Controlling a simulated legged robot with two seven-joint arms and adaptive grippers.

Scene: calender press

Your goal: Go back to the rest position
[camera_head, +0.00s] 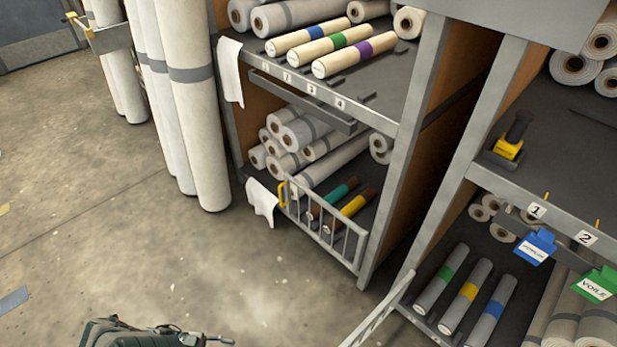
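I see neither gripper's fingers in the head view. A dark mechanical part shows at the bottom left edge, cut off by the frame; I cannot tell which part it is. The left shelf unit (408,108) holds rolls with green, purple and blue bands on its upper shelf. Its lower shelf holds grey-white rolls, a teal roll (335,196) and a yellow-banded roll (352,206) behind a metal gate (330,226). The right shelf unit (487,110) holds green-, yellow- and blue-banded grey rolls (466,294) low down.
Tall white rolls (190,90) stand upright left of the shelves. A yellow and black tool (508,145) sits on the right unit. Blue (534,246) and green (597,283) tags hang below numbers 1 and 2. A slanted gate (385,310) juts out low.

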